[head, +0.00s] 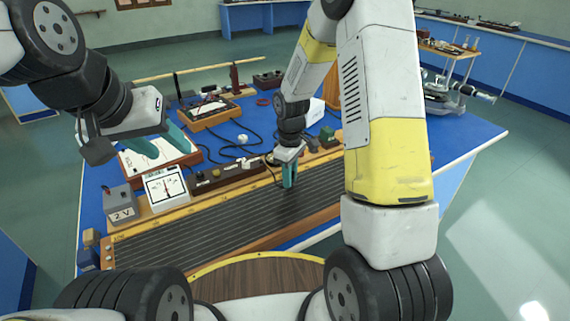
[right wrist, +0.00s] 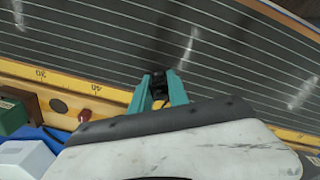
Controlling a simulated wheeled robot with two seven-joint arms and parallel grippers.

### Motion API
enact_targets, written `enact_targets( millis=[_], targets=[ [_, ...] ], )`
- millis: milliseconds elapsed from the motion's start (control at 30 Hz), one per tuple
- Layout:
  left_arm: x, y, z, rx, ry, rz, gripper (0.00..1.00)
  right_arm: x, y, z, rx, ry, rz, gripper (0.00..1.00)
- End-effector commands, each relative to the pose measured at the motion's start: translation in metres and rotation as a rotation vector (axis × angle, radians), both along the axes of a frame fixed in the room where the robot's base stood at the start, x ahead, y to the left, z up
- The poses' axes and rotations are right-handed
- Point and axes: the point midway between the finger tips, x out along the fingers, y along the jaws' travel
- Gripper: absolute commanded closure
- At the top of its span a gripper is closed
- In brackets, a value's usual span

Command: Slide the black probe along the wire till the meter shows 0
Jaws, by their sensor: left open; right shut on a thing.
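A dark board with several parallel wires (head: 225,215) lies along the front of the blue bench. In the right wrist view the wires (right wrist: 90,45) run across the board beside a yellow scale. My right gripper (head: 289,180) is over the board, shut on the black probe (right wrist: 158,79), which shows between its teal fingertips (right wrist: 160,92). Whether the probe touches a wire I cannot tell. The white-faced meter (head: 166,187) stands behind the board's left part; its needle is too small to read. My left gripper (head: 163,142) is open and empty, above the bench's left side.
A grey 2 V box (head: 121,201) stands left of the meter. A dark block with knobs (head: 226,177) stands right of it. Black cables (head: 232,137) lie behind. A red knob (right wrist: 84,115) and a green block (right wrist: 12,114) sit beside the scale near my right gripper.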

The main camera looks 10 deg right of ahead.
Motion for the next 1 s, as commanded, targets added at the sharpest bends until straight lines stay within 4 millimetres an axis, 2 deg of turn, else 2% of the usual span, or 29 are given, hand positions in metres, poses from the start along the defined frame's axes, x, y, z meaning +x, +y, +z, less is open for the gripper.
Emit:
enact_targets(
  millis=[300, 1000],
  targets=[
    [0.0, 0.0, 0.0, 0.0, 0.0, 0.0, 0.54, -0.001, 0.0, -0.01, -0.001, 0.002, 0.0, 1.0],
    [0.0, 0.0, 0.0, 0.0, 0.0, 0.0, 0.54, 0.011, -0.027, -0.009, 0.0, 0.0, -0.001, 1.0]
  ],
)
